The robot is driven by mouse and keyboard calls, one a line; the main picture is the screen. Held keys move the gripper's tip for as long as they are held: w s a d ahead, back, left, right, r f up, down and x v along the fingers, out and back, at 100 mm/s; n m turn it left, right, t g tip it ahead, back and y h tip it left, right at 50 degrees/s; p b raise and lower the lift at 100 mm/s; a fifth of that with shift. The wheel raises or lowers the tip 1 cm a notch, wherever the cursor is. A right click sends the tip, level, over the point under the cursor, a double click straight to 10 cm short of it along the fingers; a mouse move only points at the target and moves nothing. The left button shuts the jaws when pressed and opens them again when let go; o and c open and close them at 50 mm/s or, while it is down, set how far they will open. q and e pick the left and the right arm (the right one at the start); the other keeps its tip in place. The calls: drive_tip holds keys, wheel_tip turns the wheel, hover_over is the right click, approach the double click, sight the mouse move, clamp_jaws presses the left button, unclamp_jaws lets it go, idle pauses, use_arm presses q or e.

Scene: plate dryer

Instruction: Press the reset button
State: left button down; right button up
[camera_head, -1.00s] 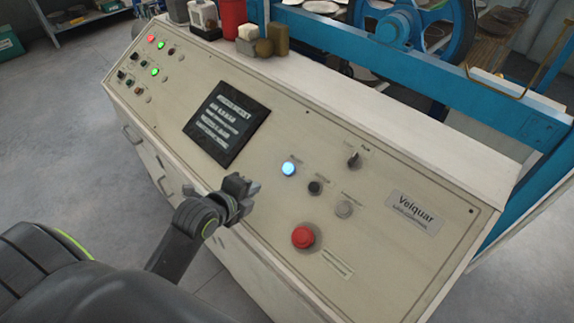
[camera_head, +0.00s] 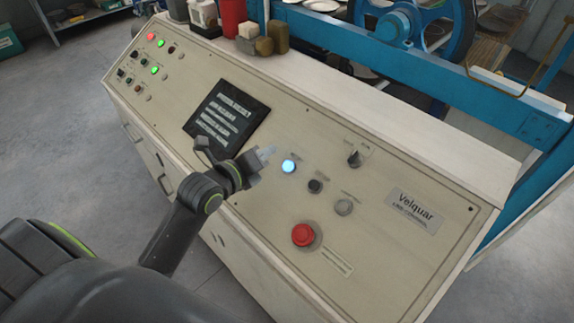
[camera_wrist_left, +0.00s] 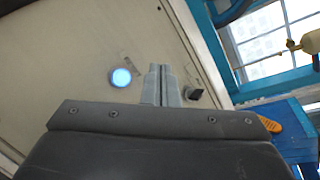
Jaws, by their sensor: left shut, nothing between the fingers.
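A lit blue-white button (camera_head: 289,167) sits on the sloped control panel (camera_head: 290,235), right of the dark screen (camera_head: 226,119). Its label is too small to read for certain. My left gripper (camera_head: 266,154) is shut and empty, with its fingertips just left of the lit button and apart from it in the head view. In the left wrist view the lit button (camera_wrist_left: 121,77) shows left of the shut fingertips (camera_wrist_left: 160,70). Whether the fingertips touch the panel cannot be told. My right gripper is not in view.
Right of the lit button are a black button (camera_head: 315,186), a grey button (camera_head: 344,207), a black selector knob (camera_head: 355,158) and a red mushroom button (camera_head: 303,235). Several small lamps and switches fill the panel's far left. Blocks and a red container (camera_head: 233,16) stand on the top ledge.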

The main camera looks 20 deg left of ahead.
sight(290, 161)
use_arm(q)
drive_tip(key=w+f+b, duration=0.1)
drive_tip(key=f, duration=0.1)
drive_tip(key=w+f+b, duration=0.1)
drive_tip(key=f+b, duration=0.1)
drive_tip(key=w+d+f+b, duration=0.1)
drive_tip(key=f+b, duration=0.1)
drive_tip(key=shift+w+f, duration=0.1)
drive_tip(key=shift+w+d+f+b, duration=0.2)
drive_tip(key=shift+w+f+b, duration=0.2)
drive_tip(key=shift+f+b, duration=0.2)
drive_tip(key=shift+r, duration=0.1)
idle(1.4)
drive_tip(key=shift+w+f+b, duration=0.2)
drive_tip(key=shift+f+b, duration=0.2)
drive_tip(key=shift+b, duration=0.1)
drive_tip(key=shift+w+d+f+b, duration=0.2)
drive_tip(key=shift+f+b, duration=0.2)
drive_tip(key=shift+b, duration=0.15)
idle(0.5)
drive_tip(key=shift+a, duration=0.1)
drive_tip(key=shift+s+a+r+p, duration=0.1)
drive_tip(key=shift+s+r+p, duration=0.35)
drive_tip(key=shift+r+p, duration=0.25)
